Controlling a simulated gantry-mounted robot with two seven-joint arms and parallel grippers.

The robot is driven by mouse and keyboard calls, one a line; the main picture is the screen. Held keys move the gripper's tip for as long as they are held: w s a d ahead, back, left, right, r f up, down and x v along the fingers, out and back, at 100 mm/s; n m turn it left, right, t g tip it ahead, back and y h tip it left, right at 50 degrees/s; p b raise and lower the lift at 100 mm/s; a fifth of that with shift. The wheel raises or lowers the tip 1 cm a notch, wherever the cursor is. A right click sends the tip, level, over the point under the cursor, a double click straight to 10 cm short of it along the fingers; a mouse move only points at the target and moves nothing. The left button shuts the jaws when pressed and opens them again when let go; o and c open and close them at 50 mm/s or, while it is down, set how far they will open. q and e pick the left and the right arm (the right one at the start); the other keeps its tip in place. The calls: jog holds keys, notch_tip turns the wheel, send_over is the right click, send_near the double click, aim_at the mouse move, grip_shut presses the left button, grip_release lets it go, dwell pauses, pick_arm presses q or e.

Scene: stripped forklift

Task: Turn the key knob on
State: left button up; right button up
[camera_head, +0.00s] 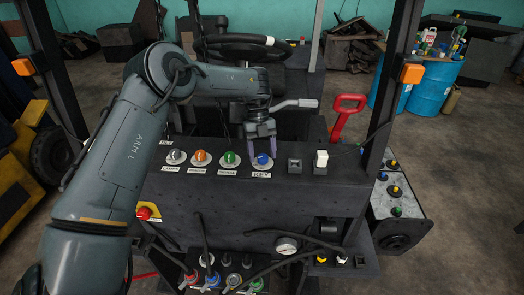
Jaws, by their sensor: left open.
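The key knob (263,159) is a small blue knob on a pale round base on the dark dashboard (322,188), above a label reading KEY. My left arm comes in from the left, and my left gripper (260,157) points down at this knob. Its fingers are open, one on either side of the knob's upper part. I cannot tell whether they touch it. The knob's exact turn angle is too small to read. My right gripper is not in view.
Green (230,158), orange (200,156) and grey (175,156) knobs stand in a row to the left. Two switches (320,160) stand to the right. A steering wheel (240,46), a grey lever (296,104) and a red handle (345,112) rise behind. Cables and connectors lie below.

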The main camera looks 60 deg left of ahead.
pick_arm(q)
jog(key=b+v, duration=0.1)
jog(key=v, duration=0.9)
jog(key=shift+r+b, duration=0.4)
jog(key=shift+a, duration=0.15)
